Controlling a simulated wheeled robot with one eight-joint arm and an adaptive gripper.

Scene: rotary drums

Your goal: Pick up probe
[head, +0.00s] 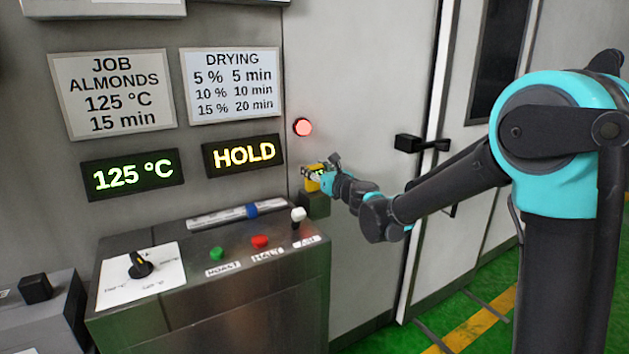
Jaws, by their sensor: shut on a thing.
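The probe appears to be the small yellow piece (312,185) beside the right edge of the control console, just above a dark block-shaped holder (314,204). My gripper (311,174) reaches in from the right and is shut on the yellow piece. The fingers and the piece are small here, and the gripper covers part of it. I cannot tell whether the lower end of the probe is inside the holder or clear of it.
The steel console (225,285) carries a dial (141,265), a green button (217,253), a red button (260,241) and a white-knobbed lever (297,216). Displays read 125 °C (132,175) and HOLD (243,155). A red lamp (303,127) is lit. A door handle (421,143) projects behind my arm.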

